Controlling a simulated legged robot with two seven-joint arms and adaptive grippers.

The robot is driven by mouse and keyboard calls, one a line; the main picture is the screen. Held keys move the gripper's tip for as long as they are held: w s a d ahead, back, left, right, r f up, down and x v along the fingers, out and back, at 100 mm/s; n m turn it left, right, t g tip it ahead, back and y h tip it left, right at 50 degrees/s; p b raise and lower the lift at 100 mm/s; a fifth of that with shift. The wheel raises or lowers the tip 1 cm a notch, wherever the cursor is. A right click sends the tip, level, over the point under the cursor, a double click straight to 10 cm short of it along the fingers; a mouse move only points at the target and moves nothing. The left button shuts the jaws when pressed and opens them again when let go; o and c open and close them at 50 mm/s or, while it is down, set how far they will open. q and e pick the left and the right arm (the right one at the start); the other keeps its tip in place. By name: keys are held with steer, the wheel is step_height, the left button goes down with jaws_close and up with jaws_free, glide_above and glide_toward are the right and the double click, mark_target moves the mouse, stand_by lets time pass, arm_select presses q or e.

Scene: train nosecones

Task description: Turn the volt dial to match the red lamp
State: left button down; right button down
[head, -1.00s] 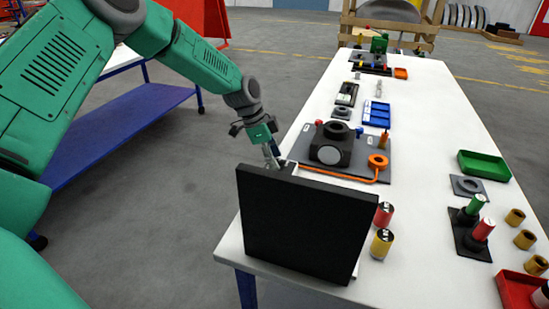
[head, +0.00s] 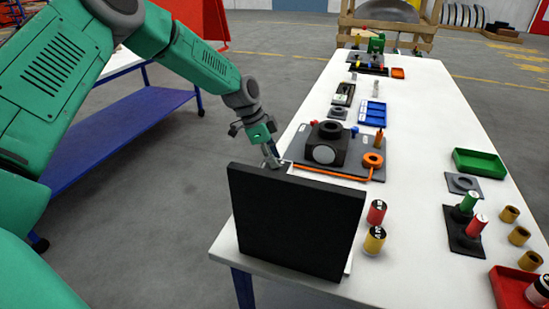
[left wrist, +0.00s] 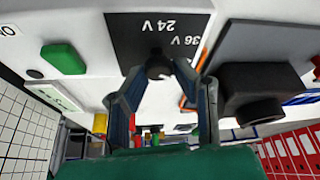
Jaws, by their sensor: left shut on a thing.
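The volt dial (left wrist: 158,67) is a small dark knob on a panel face marked "24 V" and "36 V" (left wrist: 158,30) in the left wrist view. My left gripper (left wrist: 160,80) has its two fingers around the knob and is shut on it. In the head view my left gripper (head: 271,160) is behind the top edge of an upright black panel (head: 295,222). That panel shows its plain back there, so the dial is hidden. A green rounded part (left wrist: 62,58) is beside the dial. I cannot make out a red lamp. My right gripper is not in view.
Red (head: 377,212) and yellow (head: 374,240) cans stand just right of the panel. A grey fixture (head: 325,145) with an orange ring (head: 372,161) lies behind it. A green tray (head: 480,163) is at the right.

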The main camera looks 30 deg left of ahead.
arm_select(q)
steer(key=shift+s+a+f+n, duration=0.2)
steer(key=shift+a+n, duration=0.1)
steer(key=shift+n+t+p, duration=0.3)
steer(key=shift+n+p, duration=0.4)
steer(key=shift+n, duration=0.2)
steer(key=n+p, duration=0.1)
steer(key=n+t+y, duration=0.1)
steer(key=n, duration=0.1)
steer(key=shift+s+d+n+y+p, duration=0.15)
steer(key=shift+n+y+p, duration=0.15)
steer(key=shift+p, duration=0.1)
steer(key=n+y+p, duration=0.1)
steer(key=n, duration=0.1)
steer(key=n+y+p, duration=0.1)
steer(key=n, duration=0.2)
steer(key=shift+s+d+f+n, duration=0.1)
steer(key=shift+f+n, duration=0.1)
steer(key=shift+n, duration=0.1)
steer(key=c, duration=1.3)
jaws_free()
steer(key=shift+r+t, duration=0.1)
steer(key=shift+t, duration=0.2)
steer(key=shift+r, duration=0.15)
